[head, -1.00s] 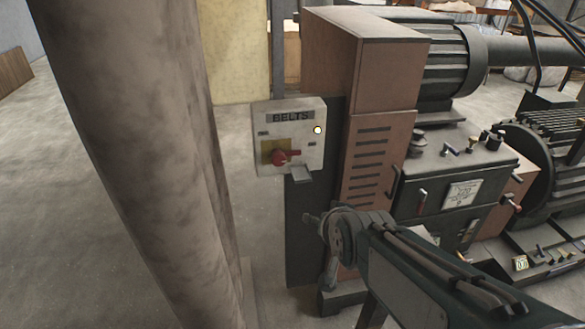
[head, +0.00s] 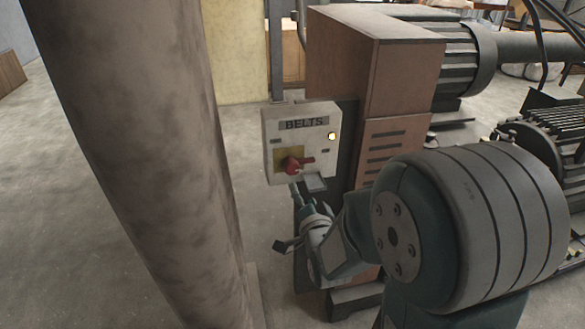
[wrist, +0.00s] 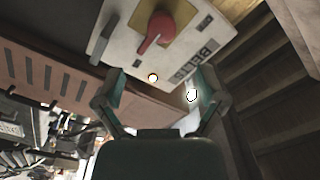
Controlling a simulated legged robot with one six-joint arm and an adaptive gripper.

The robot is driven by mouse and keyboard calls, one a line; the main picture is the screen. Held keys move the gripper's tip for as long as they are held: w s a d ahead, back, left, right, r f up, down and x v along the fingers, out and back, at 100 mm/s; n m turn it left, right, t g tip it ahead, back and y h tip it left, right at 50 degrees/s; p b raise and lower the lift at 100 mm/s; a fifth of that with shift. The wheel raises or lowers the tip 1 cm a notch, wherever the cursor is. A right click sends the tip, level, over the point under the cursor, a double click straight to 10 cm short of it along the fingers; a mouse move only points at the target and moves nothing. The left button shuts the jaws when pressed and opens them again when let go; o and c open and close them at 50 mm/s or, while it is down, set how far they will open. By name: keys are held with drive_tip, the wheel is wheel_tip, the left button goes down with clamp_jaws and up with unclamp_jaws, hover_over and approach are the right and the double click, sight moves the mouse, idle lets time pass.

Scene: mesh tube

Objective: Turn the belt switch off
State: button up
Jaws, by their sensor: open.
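The belt switch is a red rotary handle (head: 292,165) on a yellow plate, on a pale box labelled BELTS (head: 300,112). Its handle points right in the head view. A small white lamp (head: 332,136) glows at the box's upper right. My gripper (head: 291,217) is just below the box in the head view, apart from the handle. In the wrist view the red handle (wrist: 154,34) shows at the top, beyond the fingertips. My gripper (wrist: 157,82) is open there, with nothing between its fingers.
A thick pillar (head: 150,150) stands left of the box. A brown machine cabinet (head: 385,85) with vents rises at the right, close behind my arm. Open floor (head: 60,200) lies left of the pillar.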

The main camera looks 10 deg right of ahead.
sight(294, 171)
drive_tip(key=w, duration=0.9)
drive_tip(key=shift+w, duration=0.25)
drive_tip(key=shift+w+a, duration=0.15)
drive_tip(key=shift+w, duration=0.35)
drive_tip(key=shift+c, duration=0.3)
drive_tip(key=c, duration=1.1)
